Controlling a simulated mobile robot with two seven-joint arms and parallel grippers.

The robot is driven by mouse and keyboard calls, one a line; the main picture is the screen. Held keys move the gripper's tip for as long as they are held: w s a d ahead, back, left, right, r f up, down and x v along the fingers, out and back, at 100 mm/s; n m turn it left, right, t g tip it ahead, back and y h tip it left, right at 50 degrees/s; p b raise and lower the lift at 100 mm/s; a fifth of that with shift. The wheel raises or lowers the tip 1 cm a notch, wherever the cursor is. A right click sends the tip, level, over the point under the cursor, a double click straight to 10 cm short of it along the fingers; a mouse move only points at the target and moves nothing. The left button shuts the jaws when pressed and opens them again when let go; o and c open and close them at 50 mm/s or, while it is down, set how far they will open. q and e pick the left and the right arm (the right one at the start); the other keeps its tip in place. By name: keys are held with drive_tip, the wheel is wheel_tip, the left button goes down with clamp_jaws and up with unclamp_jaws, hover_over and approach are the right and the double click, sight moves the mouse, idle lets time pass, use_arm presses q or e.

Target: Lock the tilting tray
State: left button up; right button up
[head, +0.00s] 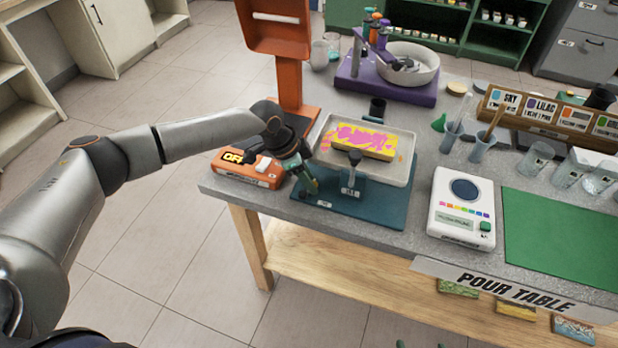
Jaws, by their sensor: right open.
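The tilting tray (398,175) is a pale shallow tray on a teal base (386,212), in the middle of the head view. A yellow block with pink paint (362,141) lies in it. A black-knobbed lever (355,158) stands at its front, above a small labelled bracket (350,187). My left gripper (311,188) points down at the left of the tray, over the base's left side, apart from the lever. Its green fingers overlap, so their opening is unclear. Two green fingertips of my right gripper (420,345) show apart at the bottom edge.
A white scale (462,208) and a green mat (560,235) are on the right. A purple stand with a bowl (385,88) is behind the tray.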

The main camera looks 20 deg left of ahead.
use_arm(q)
clamp_jaws()
idle(0.5)
drive_tip(key=shift+r+n+p, duration=0.2)
drive_tip(key=shift+n+p, duration=0.3)
drive_tip(key=shift+p, duration=0.45)
drive_tip(key=shift+a+n+t+p, duration=0.15)
drive_tip(key=shift+n+t+p, duration=0.15)
drive_tip(key=shift+n+p, duration=0.4)
drive_tip(key=shift+a+f+n+t+y, duration=0.15)
drive_tip(key=shift+n+t+y, duration=0.2)
drive_tip(key=shift+n, duration=0.35)
drive_tip(key=shift+w+a+n+t+y, duration=0.1)
drive_tip(key=shift+a+n+t+y, duration=0.15)
drive_tip(key=shift+n, duration=0.6)
drive_tip(key=shift+a+n+t+y, duration=0.1)
drive_tip(key=shift+n+y, duration=0.2)
drive_tip(key=shift+n, duration=0.55)
